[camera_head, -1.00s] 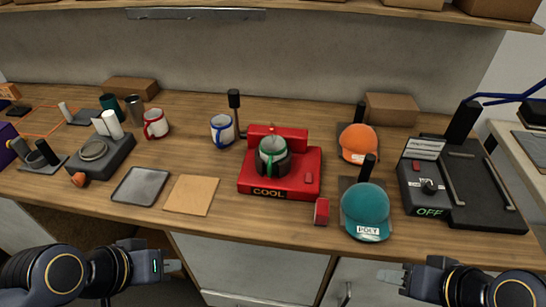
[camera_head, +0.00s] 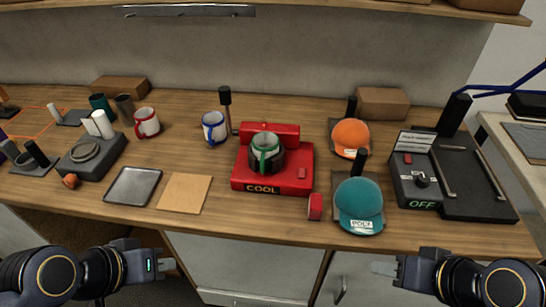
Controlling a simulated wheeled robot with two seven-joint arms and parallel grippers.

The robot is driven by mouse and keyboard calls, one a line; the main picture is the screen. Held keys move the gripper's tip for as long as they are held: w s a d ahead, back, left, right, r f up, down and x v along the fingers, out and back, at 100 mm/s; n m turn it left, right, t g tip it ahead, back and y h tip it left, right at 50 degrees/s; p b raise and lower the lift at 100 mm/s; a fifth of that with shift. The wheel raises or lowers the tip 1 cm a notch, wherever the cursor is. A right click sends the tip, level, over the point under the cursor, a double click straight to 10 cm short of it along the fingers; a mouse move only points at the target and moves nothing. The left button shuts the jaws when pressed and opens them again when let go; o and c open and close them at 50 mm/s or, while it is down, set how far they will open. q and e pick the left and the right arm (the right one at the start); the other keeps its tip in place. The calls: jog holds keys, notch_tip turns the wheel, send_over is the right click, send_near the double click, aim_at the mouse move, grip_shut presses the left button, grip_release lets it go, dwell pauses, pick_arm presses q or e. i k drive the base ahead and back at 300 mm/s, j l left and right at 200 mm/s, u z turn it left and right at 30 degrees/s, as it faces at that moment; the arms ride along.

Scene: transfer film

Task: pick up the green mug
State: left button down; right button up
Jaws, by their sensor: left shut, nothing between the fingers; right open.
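The green mug (camera_head: 266,141) is white with a green rim and green handle. It stands upright in the red mug press (camera_head: 296,157), inside a dark wrap, with its handle facing me. The press front reads "COOL". My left gripper (camera_head: 172,264) is shut and empty in front of the counter's edge, below and left of the press. My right gripper (camera_head: 376,267) is open and empty in front of the counter, below and right of the press. Both are well apart from the mug.
A blue-handled mug (camera_head: 214,127) and a red-handled mug (camera_head: 147,122) stand left of the press. A grey tray (camera_head: 133,185) and a tan board (camera_head: 185,193) lie nearer. Teal (camera_head: 359,203) and orange (camera_head: 351,136) caps sit right. A black machine (camera_head: 470,185) reads "OFF".

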aim_at(265, 144)
jog(key=i+j+u, duration=0.1)
jog(key=j, duration=0.3)
jog(key=i+j+u, duration=0.1)
jog(key=j, duration=0.3)
jog(key=i+j+u, duration=0.1)
jog(key=j, duration=0.25)
jog(key=i+j+u, duration=0.1)
jog(key=j, duration=0.3)
jog(key=i, duration=0.1)
